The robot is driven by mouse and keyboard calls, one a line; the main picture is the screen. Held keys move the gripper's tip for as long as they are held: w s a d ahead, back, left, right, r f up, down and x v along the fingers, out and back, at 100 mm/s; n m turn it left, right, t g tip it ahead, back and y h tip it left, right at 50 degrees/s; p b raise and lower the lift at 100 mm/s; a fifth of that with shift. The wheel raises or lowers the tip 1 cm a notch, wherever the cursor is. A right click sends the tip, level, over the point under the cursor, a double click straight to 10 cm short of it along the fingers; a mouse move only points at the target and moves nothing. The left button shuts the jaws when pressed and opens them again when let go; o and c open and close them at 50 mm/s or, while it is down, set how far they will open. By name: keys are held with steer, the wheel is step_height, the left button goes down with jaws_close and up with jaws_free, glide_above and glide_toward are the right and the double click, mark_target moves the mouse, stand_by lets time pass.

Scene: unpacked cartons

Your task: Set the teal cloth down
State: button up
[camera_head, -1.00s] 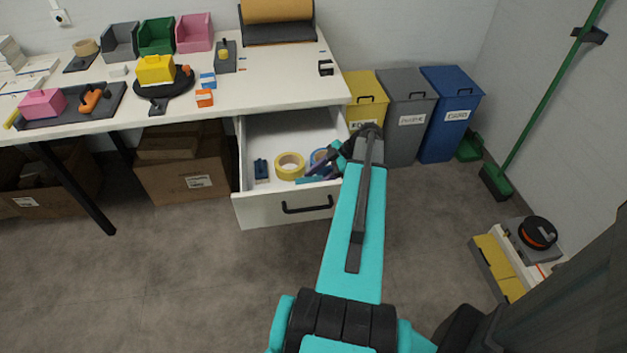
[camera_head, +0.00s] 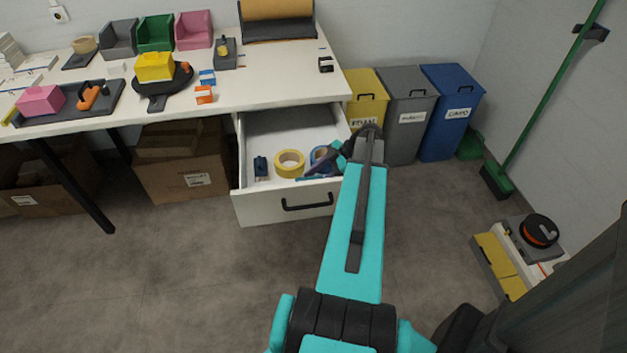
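A small teal patch (camera_head: 314,177) shows in the right part of the open drawer, low beside my gripper. It may be the teal cloth, but it is too small and too hidden to be sure. My gripper (camera_head: 324,165) is at the end of my teal arm, over the right part of the drawer. Its fingers are small and dark, partly hidden by my own arm. I cannot tell whether they are open or shut, or whether they touch the teal patch.
The floor in front is clear.

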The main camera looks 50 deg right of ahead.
steer(key=o, duration=1.1)
steer(key=shift+r, duration=0.15)
steer(key=shift+r+p, duration=0.65)
steer(key=shift+p, duration=0.2)
steer(key=shift+b+v, duration=0.8)
steer(key=shift+v, duration=5.1)
steer(key=shift+d+f, duration=0.1)
